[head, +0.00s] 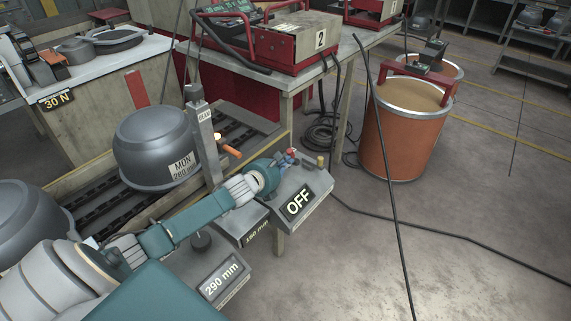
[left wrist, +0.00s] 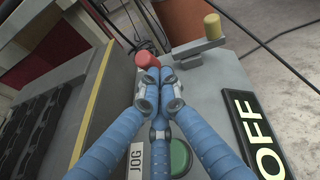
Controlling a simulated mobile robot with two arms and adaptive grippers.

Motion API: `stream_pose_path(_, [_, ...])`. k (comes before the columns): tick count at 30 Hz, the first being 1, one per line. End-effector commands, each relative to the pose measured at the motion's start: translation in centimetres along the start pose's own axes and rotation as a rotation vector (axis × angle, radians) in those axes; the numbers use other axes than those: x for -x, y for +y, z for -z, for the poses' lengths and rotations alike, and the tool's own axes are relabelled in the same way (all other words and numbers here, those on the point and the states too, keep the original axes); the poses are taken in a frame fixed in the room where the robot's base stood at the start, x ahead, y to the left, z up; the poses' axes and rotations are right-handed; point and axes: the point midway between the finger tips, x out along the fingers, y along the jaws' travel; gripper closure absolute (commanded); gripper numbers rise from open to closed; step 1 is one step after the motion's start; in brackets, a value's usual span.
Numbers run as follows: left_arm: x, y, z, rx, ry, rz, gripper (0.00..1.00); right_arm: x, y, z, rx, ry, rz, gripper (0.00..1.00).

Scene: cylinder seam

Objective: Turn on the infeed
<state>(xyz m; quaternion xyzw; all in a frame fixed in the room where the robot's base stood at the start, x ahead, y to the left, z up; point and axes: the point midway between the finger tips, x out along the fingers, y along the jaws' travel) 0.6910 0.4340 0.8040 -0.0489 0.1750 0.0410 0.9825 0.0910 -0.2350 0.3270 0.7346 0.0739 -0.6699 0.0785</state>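The control box (head: 312,217) with the OFF sign (head: 299,202) stands at the end of the conveyor in the head view. In the left wrist view its face carries a green button (left wrist: 180,157), a JOG label (left wrist: 135,160), a red knob (left wrist: 146,59) and a grey lever with a yellow knob (left wrist: 213,26). The OFF sign (left wrist: 255,135) is at the right there. My left gripper (head: 289,158) is over this box with its blue fingers (left wrist: 152,78) together and nothing visible between them. The fingertips appear close to the red knob; contact cannot be told. My right gripper is not in view.
A grey pot (head: 150,145) marked MON 260 mm sits on the conveyor. An orange drum (head: 400,135) is at right. A cable crosses the otherwise clear floor (head: 460,270).

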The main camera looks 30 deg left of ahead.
Motion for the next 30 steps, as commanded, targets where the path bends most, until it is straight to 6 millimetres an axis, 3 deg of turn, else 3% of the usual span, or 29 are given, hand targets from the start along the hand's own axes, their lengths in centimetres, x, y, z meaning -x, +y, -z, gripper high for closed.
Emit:
stream_pose_path(14, [-0.5,-0.1,-1.3,-0.002,-0.002,-0.001,1.00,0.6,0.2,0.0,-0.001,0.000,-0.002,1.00])
stream_pose_path(30, [-2.5,-0.8,-4.0,-0.001,-0.002,-0.002,1.00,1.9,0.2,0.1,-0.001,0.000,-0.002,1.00])
